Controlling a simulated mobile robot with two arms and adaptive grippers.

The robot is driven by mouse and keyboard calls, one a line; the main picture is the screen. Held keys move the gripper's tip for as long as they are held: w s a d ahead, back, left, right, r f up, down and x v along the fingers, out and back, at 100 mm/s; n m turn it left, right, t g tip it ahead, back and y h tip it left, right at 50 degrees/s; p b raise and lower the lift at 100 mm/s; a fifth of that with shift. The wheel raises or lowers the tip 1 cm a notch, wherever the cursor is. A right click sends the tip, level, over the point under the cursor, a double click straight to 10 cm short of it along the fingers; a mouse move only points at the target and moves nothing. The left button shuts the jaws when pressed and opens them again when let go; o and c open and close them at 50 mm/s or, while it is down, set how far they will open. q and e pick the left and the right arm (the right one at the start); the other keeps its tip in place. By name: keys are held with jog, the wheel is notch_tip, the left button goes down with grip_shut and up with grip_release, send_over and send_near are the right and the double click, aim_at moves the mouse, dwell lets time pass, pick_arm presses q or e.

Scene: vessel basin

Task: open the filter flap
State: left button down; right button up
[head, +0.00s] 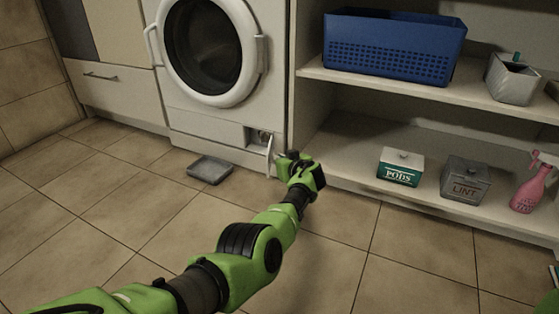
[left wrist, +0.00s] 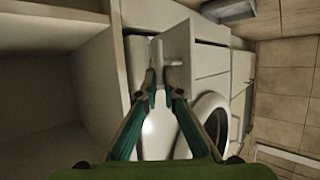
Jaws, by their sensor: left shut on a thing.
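The filter flap (head: 269,157) is a small white panel low on the right of the washing machine front. It stands out from the front, seen nearly edge-on, with the dark filter recess (head: 258,138) showing beside it. My left gripper (head: 290,161) is at the right of the flap. In the left wrist view the flap (left wrist: 177,42) sticks out as a pale panel, and my left gripper's fingertips (left wrist: 161,77) are closed at a small tab on it. The exact contact is partly hidden in the head view. My right gripper is not clearly seen.
The washing machine (head: 165,108) has a closed round door above. A grey tray (head: 210,170) lies on the floor left of the flap. The shelf unit (head: 340,155) at right holds a pods box (head: 401,168), a lint box (head: 465,180) and a pink spray bottle (head: 530,190).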

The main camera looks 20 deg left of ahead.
pick_arm(q)
jog(key=shift+w+a+r, duration=0.15)
jog(key=shift+a+r, duration=0.05)
jog(key=shift+r, duration=0.2)
jog(key=c, duration=2.2)
grip_release()
jog(key=shift+f, duration=0.25)
jog(key=shift+d, duration=0.25)
jog(key=shift+v, duration=3.65)
jog(key=shift+a, duration=0.1)
